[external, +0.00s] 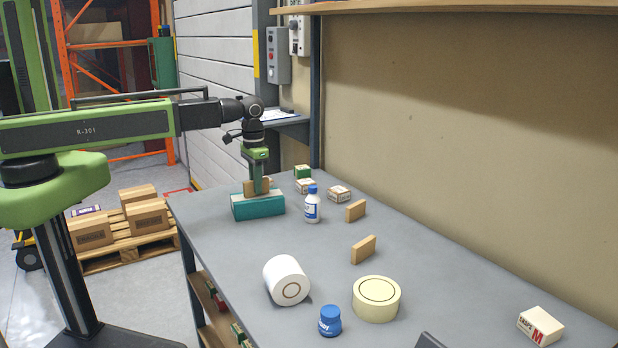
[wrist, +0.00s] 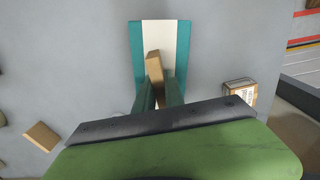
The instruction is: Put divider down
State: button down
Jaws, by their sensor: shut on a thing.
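A small tan wooden divider (external: 252,189) is between the fingers of my gripper (external: 258,183), which is shut on it. The divider also shows in the wrist view (wrist: 154,66), slightly turned between the two fingers (wrist: 160,92). Below it is a teal box (external: 259,209) with a pale strip along its top, at the far left end of the table. The divider is over the pale strip of the teal box in the wrist view (wrist: 137,55); whether it touches cannot be told. Two more wooden blocks (external: 356,210) (external: 363,249) stand on the table to the right.
A white and blue bottle (external: 312,207) stands close right of the teal box. Small cartons (external: 339,193) sit behind it. A white roll (external: 286,280), a cream tape roll (external: 376,299), a blue jar (external: 330,321) and a white carton (external: 540,326) are nearer. The table (external: 440,270) has free room on the right.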

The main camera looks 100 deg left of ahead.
jog(key=c, duration=1.4)
grip_release()
jog(key=shift+f, duration=0.15)
jog(key=shift+c, duration=0.2)
notch_tip(320, 180, up, 12)
jog(key=p, duration=1.2)
jog(key=shift+r, duration=0.2)
jog(key=w+d+m, duration=0.2)
jog(key=d+m, duration=0.2)
jog(key=d, duration=1.4)
jog(key=w+d+m, duration=0.1)
jog(key=d+m, duration=0.4)
jog(key=d, duration=1.3)
jog(key=shift+w+d, duration=0.35)
jog(key=shift+f, duration=0.1)
